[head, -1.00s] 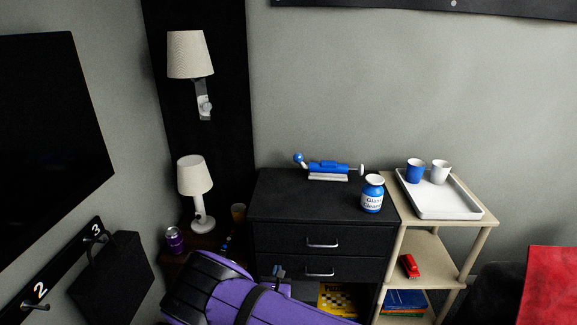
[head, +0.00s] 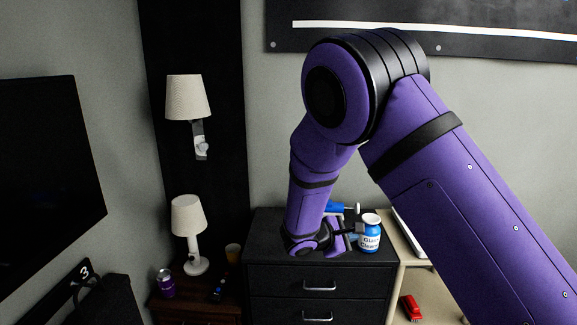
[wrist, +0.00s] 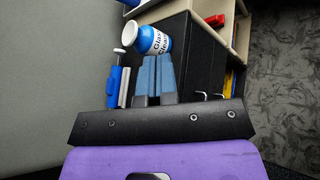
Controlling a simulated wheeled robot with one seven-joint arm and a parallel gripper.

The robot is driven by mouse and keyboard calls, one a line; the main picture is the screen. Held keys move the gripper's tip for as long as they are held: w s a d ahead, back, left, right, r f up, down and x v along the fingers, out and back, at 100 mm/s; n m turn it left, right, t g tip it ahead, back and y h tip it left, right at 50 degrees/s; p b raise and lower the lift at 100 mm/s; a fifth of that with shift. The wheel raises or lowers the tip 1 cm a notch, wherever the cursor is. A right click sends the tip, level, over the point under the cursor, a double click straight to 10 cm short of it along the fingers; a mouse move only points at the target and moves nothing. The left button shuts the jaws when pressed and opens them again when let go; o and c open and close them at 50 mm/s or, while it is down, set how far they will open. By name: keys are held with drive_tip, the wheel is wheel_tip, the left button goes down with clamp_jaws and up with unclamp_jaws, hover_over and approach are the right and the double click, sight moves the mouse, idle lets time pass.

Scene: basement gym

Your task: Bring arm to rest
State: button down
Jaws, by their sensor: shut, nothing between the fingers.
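My gripper (head: 352,236) is over the top of the black dresser (head: 275,235), beside the blue-and-white Glass Cleaner bottle (head: 370,236). In the wrist view its two blue fingers (wrist: 154,58) lie side by side, shut and empty. The bottle (wrist: 153,40) shows just beyond the fingertips there; I cannot tell whether they touch it. My purple arm rises high in the head view, with its elbow bent and the forearm hanging down to the dresser.
A blue pump-like tool (wrist: 117,82) lies on the dresser, partly hidden by my arm in the head view. A white lamp (head: 188,225), purple can (head: 166,284) and amber cup (head: 233,253) stand at left. The shelf's white tray (head: 408,235) is mostly hidden.

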drive_tip(key=s+d+r+m+g+y, duration=0.6)
drive_tip(key=s+d+r+m, duration=0.4)
drive_tip(key=s+d+r, duration=0.55)
drive_tip(key=s+a+r+m+t+y, duration=0.1)
drive_tip(key=s+r, duration=0.4)
drive_tip(key=s, duration=0.5)
drive_tip(key=s+r+m+t+y, duration=0.3)
drive_tip(key=s+r+m+y, duration=0.1)
drive_tip(key=s, duration=0.6)
drive_tip(key=shift+a+r+m+y, duration=0.35)
drive_tip(key=shift+r+m+y, duration=0.05)
drive_tip(key=shift+m, duration=0.2)
drive_tip(key=shift+s, duration=0.1)
